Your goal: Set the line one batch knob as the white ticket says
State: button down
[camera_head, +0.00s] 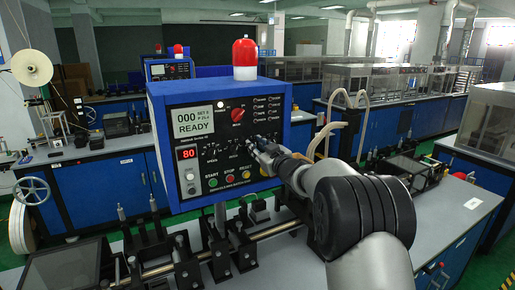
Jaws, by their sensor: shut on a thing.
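A blue control box (160,110) stands over the bench with a black panel (212,165) facing me. The panel has a screen reading "000" and "READY" (193,121), a red display showing 80 (187,153), a red knob (238,115) and a row of small dark knobs (210,151). My gripper (256,146) is at the right end of that row, shut on a small knob that its fingers mostly hide. I cannot tell that knob's label or setting.
Coloured push buttons (228,179) sit just below the gripper's row. A red beacon (245,58) tops the box. Black clamps and a metal rod (155,270) run along the bench below. Pale hoses (330,135) rise behind my arm.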

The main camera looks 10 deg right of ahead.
jog(key=c, duration=1.7)
grip_release()
jog(key=v, duration=1.2)
